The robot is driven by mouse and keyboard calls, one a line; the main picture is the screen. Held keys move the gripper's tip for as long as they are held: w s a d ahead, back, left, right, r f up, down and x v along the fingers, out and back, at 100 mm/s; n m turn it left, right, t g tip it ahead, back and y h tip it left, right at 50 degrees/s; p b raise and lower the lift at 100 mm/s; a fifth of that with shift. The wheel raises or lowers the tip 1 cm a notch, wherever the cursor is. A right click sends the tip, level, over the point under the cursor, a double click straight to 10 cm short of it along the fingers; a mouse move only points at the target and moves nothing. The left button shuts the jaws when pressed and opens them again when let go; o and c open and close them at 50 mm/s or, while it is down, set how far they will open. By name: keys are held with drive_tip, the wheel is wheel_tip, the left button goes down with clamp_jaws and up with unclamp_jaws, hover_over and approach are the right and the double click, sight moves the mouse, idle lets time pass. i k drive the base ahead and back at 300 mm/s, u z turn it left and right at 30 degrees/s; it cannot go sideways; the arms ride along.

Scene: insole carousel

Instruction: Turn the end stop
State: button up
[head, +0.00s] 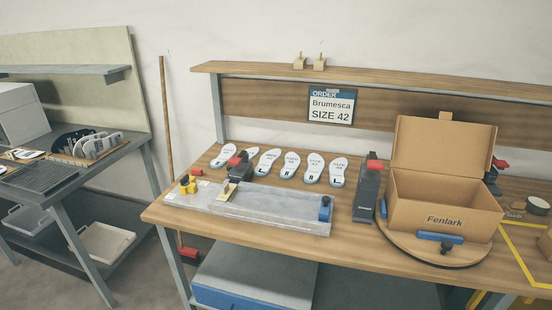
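A long grey fixture plate (270,207) lies on the wooden workbench. A small blue block (325,208) stands upright at its right end, a yellow piece (188,184) sits at its left end, and a brass-coloured block (229,191) stands near its left part. A blue bar (440,237) with a dark knob (445,248) is at the front edge of the round wooden turntable (410,244). No label shows which of these is the end stop. My gripper is not in view.
An open cardboard box (420,206) stands on the turntable. A dark upright device (367,194) with a red top stands between plate and box. Several insoles (290,165) lie behind the plate. An order card (331,107) reads Brumesca, size 42. A grey side table (60,175) stands left.

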sight(188, 184)
drive_tip(key=i, duration=0.95)
